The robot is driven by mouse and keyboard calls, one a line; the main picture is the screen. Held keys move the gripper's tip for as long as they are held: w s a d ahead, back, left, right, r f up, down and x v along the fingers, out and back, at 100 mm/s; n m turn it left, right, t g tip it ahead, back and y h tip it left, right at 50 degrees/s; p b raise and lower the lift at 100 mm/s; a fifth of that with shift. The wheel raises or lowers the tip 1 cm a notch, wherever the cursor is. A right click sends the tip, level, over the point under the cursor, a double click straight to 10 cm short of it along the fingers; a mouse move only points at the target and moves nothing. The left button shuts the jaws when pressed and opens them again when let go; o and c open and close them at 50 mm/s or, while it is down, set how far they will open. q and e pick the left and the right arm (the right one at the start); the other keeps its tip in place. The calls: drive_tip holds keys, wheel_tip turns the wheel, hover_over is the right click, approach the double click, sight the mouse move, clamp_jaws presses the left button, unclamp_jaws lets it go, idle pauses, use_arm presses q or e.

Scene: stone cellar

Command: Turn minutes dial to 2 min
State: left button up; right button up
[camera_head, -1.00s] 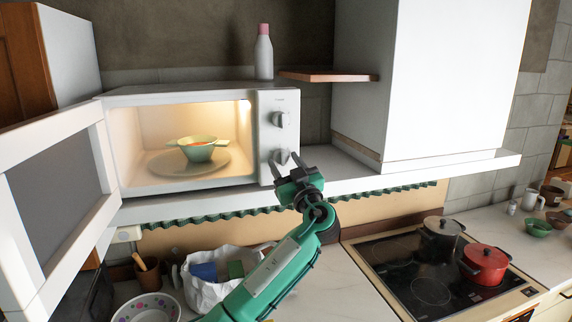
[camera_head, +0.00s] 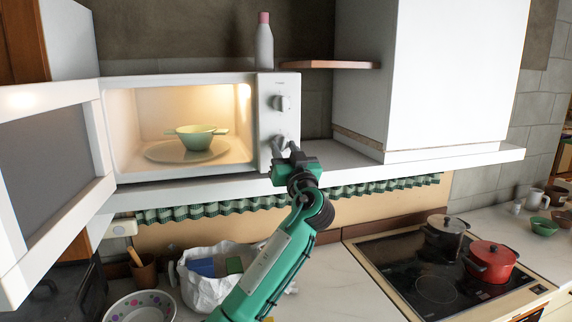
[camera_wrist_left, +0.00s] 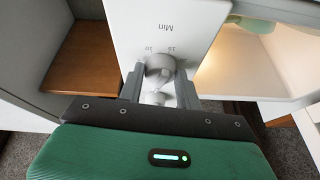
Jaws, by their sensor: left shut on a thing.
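The white microwave's control panel (camera_head: 268,110) has an upper dial (camera_head: 282,103) and a lower dial (camera_head: 279,142). My left gripper (camera_head: 287,148) is at the lower dial in the head view, coming from below and in front. In the left wrist view, the fingers of my left gripper (camera_wrist_left: 160,88) are shut on a pale grey dial (camera_wrist_left: 158,64). The panel's "Min" label and the numbers 10 and 15 show upside down beside it. The fingers and the dial's own shape hide its exact setting. My right gripper is out of view.
The microwave door (camera_head: 50,165) stands open at the left. A green bowl (camera_head: 196,137) is on the lit turntable (camera_head: 160,152). A bottle (camera_head: 264,45) stands on top. A wooden shelf (camera_head: 330,65) and a white cabinet (camera_head: 455,80) are to the right.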

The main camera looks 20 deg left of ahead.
use_arm(q)
drive_tip(key=m+t+b, duration=0.1)
drive_tip(key=m, duration=0.1)
drive_tip(key=shift+a+f+m+h, duration=0.1)
drive_tip(key=shift+f+m+h, duration=0.05)
drive_tip(key=shift+m+h, duration=0.2)
drive_tip(key=shift+s+m+h, duration=0.1)
drive_tip(key=shift+m+h, duration=0.55)
drive_tip(key=m, duration=0.1)
drive_tip(key=m+h, duration=0.1)
drive_tip(key=m+t, duration=0.1)
drive_tip(key=shift+a+r+p, duration=0.1)
drive_tip(key=shift+r+p, duration=0.15)
drive_tip(key=shift+p, duration=0.15)
drive_tip(key=shift+s+a+m+h+p, duration=0.1)
drive_tip(key=shift+m+h+p, duration=0.45)
drive_tip(key=shift+m+h, duration=0.7)
drive_tip(key=shift+m+y, duration=0.25)
drive_tip(key=shift+m, duration=0.2)
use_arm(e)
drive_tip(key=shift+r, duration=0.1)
use_arm(q)
drive_tip(key=o, duration=1)
